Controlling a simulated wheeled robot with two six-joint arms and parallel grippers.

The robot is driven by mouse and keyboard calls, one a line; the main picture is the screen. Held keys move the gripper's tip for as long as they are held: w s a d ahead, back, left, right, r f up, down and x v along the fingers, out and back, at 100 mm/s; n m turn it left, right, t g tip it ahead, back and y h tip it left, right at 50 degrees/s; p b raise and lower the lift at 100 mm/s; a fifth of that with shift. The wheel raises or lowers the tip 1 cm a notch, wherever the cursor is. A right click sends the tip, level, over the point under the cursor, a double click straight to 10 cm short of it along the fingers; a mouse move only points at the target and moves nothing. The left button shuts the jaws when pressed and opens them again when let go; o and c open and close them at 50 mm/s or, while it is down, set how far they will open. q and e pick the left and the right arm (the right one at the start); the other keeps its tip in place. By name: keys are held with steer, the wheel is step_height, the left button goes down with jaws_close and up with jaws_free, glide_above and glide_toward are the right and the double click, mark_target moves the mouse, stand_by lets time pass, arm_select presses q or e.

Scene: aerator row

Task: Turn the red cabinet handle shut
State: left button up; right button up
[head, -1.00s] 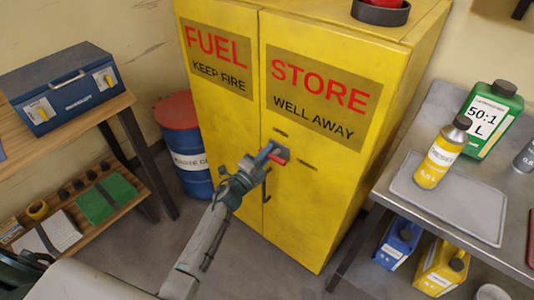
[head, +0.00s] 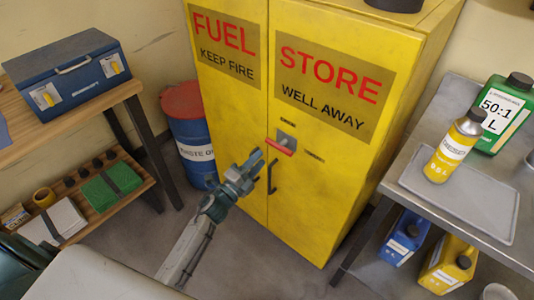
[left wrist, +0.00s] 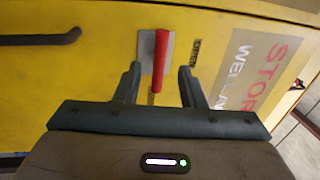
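The red cabinet handle (head: 281,147) is a bar on a grey plate (head: 287,137) on the yellow cabinet's door (head: 320,185). It lies roughly horizontal, sloping slightly down to the right in the head view. In the left wrist view the red handle (left wrist: 161,60) stands upright in the picture, across the line of the black pull. My left gripper (head: 256,162) is just left of and below the handle, apart from it. In the left wrist view its fingers (left wrist: 160,72) are open, one to each side of the handle's line, with nothing held. My right gripper is out of view.
A black pull (head: 272,177) is below the handle. Small dark labels (head: 314,156) sit near the handle, unreadable. A grey bench (head: 465,240) with bottles stands right, a wooden bench (head: 100,105) with a blue box left. A blue drum (head: 192,150) stands beside the cabinet.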

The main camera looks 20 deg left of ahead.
arm_select(q)
steer(key=shift+v, duration=1.2)
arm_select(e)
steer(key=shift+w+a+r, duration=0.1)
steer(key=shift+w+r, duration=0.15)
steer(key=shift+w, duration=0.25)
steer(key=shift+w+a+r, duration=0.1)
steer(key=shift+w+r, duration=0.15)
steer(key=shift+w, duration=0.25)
